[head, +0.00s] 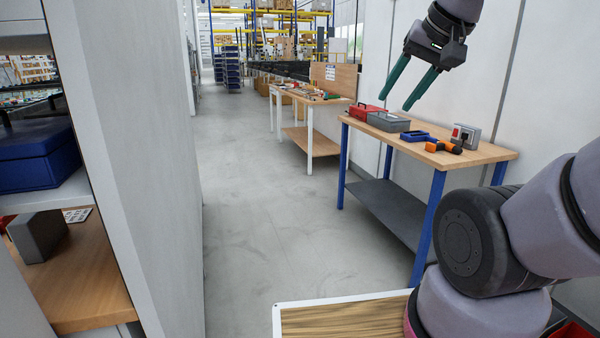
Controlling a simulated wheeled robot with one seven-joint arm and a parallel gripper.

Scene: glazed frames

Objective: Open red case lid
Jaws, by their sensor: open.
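The red case (362,111) sits at the far left end of a wooden workbench (470,155) with blue legs. It is small in this view, and its lid looks shut. A grey case (388,122) stands right beside it, on the near side. My gripper (401,97) hangs above the bench with its two green fingers spread.
A blue tray (419,137), an orange-and-black tool (445,147) and a grey box with a red part (466,136) lie on the bench's right half. A second workbench (318,99) with tools stands behind. A grey wall (130,150) rises at left; the floor between is clear.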

